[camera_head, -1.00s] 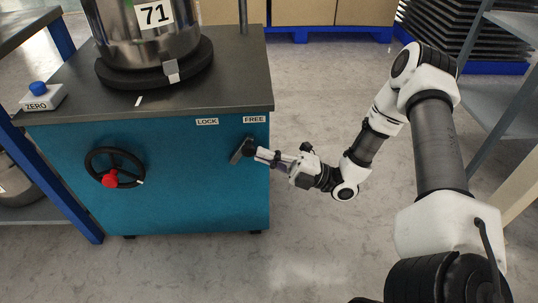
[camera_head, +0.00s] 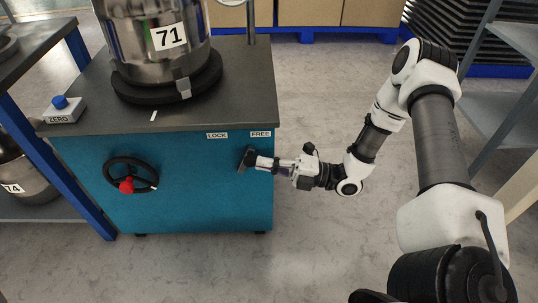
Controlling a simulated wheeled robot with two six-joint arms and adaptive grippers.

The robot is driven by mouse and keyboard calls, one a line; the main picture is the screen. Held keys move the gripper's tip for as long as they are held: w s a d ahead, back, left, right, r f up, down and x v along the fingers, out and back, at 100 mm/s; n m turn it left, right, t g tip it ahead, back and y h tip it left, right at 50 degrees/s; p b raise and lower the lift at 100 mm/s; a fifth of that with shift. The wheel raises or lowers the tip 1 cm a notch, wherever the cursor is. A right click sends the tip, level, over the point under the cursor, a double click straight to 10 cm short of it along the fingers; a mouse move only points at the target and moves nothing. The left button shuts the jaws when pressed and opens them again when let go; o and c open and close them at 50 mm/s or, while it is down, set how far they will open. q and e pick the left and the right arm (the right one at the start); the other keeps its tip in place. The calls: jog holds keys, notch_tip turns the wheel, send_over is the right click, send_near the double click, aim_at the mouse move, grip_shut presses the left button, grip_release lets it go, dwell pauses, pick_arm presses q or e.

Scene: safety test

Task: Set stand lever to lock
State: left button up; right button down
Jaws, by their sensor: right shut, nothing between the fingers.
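The stand (camera_head: 190,195) is a teal cabinet with a dark grey top. On its front, near the top right, are a LOCK label (camera_head: 217,135) and, to the right of it, a FREE label (camera_head: 261,134). The dark stand lever (camera_head: 246,158) sits below these labels, closer to FREE, and leans. My right gripper (camera_head: 262,162) comes in from the right and is shut; its tips are at or right beside the lever. I cannot tell whether they touch. My left gripper is not in view.
A steel vessel marked 71 (camera_head: 160,50) stands on a black round base on the stand. A black handwheel with a red knob (camera_head: 127,185) is on the front left. A blue ZERO button (camera_head: 60,102) sits at the top left corner. Floor right of the stand is clear.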

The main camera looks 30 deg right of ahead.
aim_at(248, 159)
jog(key=a+r+g+h+p, duration=0.1)
jog(key=p, duration=0.2)
jog(key=w+a+r+g+h+p, duration=0.1)
jog(key=p, duration=0.3)
jog(key=a+r+g+h+p, duration=0.1)
jog(key=h+p, duration=0.1)
jog(key=p, duration=0.2)
jog(key=shift+w+r+n, duration=0.15)
jog(key=shift+w+n, duration=0.2)
jog(key=shift+n, duration=0.05)
jog(key=shift+w+a+g+h+p, duration=0.25)
jog(key=shift+a+g+h+p, duration=0.15)
jog(key=shift+h+p, duration=0.2)
jog(key=shift+w+a+f+p, duration=0.25)
jog(key=shift+w+a+p, duration=0.05)
jog(key=shift+a, duration=0.05)
